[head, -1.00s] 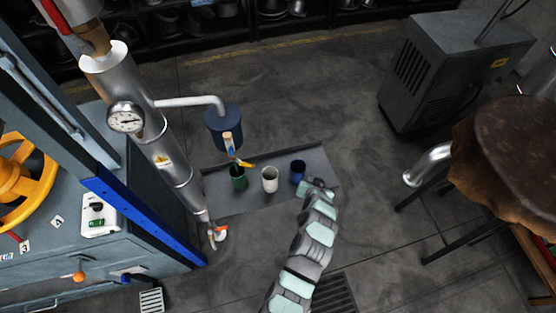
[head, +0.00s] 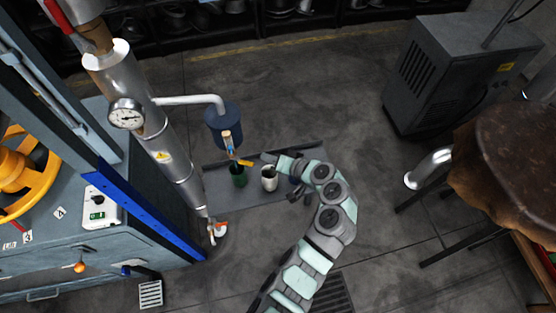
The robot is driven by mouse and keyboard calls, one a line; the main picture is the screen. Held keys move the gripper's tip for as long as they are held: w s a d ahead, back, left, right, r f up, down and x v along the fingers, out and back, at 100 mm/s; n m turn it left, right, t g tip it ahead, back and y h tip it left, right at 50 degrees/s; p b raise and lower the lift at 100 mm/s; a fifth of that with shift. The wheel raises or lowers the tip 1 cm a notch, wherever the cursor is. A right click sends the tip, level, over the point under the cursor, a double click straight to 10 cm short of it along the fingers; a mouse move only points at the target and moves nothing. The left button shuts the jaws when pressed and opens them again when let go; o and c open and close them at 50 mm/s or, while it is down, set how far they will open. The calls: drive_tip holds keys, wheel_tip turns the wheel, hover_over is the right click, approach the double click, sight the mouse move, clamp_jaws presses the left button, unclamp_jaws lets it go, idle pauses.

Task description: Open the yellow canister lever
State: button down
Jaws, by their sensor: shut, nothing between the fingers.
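The dark blue canister (head: 222,126) hangs from a white pipe left of the picture's middle. A short yellow lever (head: 245,163) sticks out to the right from the spout below it. My gripper (head: 266,157) is small in view, just right of the lever's tip, with a narrow gap apparent between them. It is shut and holds nothing. My arm reaches up from the bottom and bends left at the top.
A green cup (head: 238,176) stands below the spout on a grey tray (head: 218,196). A white cup (head: 269,180) is close under my gripper. My arm mostly hides a blue cup. The steel pipe (head: 166,137) with a gauge stands to the left.

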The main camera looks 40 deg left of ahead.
sight(245, 162)
drive_tip(key=s+a+f, duration=0.2)
drive_tip(key=a+f, duration=0.2)
drive_tip(key=shift+a+f+p, duration=0.25)
drive_tip(key=shift+f+p, duration=0.05)
drive_tip(key=shift+p, duration=0.05)
